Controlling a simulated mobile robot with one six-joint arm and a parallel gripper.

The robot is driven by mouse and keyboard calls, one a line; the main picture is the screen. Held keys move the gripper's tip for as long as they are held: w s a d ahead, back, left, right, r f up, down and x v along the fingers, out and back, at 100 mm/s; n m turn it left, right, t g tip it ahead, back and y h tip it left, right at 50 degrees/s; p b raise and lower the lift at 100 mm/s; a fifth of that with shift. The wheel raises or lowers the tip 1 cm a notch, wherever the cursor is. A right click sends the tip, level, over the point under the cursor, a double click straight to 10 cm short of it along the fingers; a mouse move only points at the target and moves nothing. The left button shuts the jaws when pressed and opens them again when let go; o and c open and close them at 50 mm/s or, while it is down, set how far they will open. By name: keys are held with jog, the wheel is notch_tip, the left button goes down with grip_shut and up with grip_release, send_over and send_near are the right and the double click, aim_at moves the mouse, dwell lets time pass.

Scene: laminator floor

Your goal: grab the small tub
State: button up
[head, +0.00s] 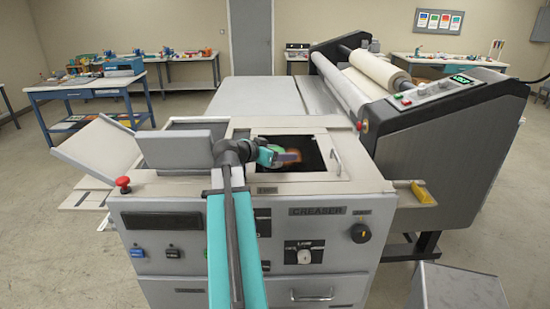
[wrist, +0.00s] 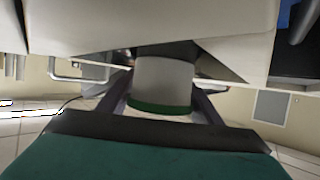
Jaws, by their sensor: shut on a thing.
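The small tub (wrist: 163,82) is a pale grey-white cylinder with a dark green band (wrist: 160,108) at the end nearer the wrist camera. My gripper (wrist: 163,90) is shut on it, with one dark finger on each side. Its far end is in shadow. In the head view my gripper (head: 286,157) is at the dark open hatch (head: 315,150) in the top of the creaser. A blurred green and orange patch shows just behind it; I cannot tell whether this is the tub.
The creaser (head: 325,215) has a raised pale panel (head: 100,150) on its left and a handled lid frame (head: 345,165) around the hatch. The laminator (head: 440,130) with rollers stands to the right. Workbenches (head: 85,85) line the back; floor is clear at left.

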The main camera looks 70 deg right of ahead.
jog(key=shift+r, duration=0.15)
jog(key=shift+r+b, duration=1.65)
jog(key=shift+r, duration=3.2)
